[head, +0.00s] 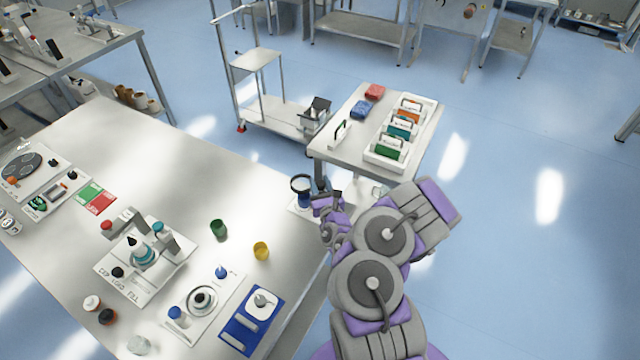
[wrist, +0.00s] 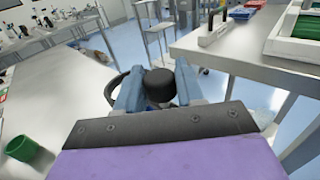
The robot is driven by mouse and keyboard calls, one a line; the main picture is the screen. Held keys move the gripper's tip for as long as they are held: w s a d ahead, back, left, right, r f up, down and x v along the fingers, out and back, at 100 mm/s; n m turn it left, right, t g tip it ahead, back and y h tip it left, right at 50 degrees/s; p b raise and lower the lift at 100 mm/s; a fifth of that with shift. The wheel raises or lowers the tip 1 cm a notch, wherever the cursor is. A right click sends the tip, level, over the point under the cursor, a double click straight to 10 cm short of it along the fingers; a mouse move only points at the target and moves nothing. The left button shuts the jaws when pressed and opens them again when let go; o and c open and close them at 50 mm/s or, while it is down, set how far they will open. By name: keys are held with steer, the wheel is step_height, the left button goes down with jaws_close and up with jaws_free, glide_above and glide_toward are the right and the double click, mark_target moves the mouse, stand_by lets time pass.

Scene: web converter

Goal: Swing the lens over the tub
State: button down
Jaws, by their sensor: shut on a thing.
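The lens (head: 301,183) is a black ring at the right edge of the long table in the head view. A dark blue form (head: 304,198) shows just below it; I cannot tell whether this is the tub. In the wrist view the lens ring (wrist: 110,91) shows left of my gripper (wrist: 159,78). My gripper's two blue-grey fingers are closed on a black knob (wrist: 160,86) beside the ring. In the head view my gripper (head: 322,195) is just right of the ring. The fingers hide what lies under the knob.
A green cup (head: 218,229) and a yellow cup (head: 261,250) stand on the long table (head: 200,180), left of my arm. A smaller table (head: 345,157) with a white rack (head: 428,118) stands beyond my gripper. A trolley (head: 262,118) is behind.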

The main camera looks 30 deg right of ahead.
steer(key=shift+r, duration=0.1)
steer(key=c, duration=0.8)
jaws_free()
steer(key=shift+d, duration=0.1)
steer(key=shift+s+a+p, duration=0.2)
steer(key=shift+s+p, duration=0.6)
steer(key=shift+p, duration=0.35)
steer(key=s+a+p, duration=0.3)
steer(key=s+p, duration=0.8)
steer(key=s, duration=0.4)
steer(key=shift+s, duration=0.2)
steer(key=shift+w, duration=0.1)
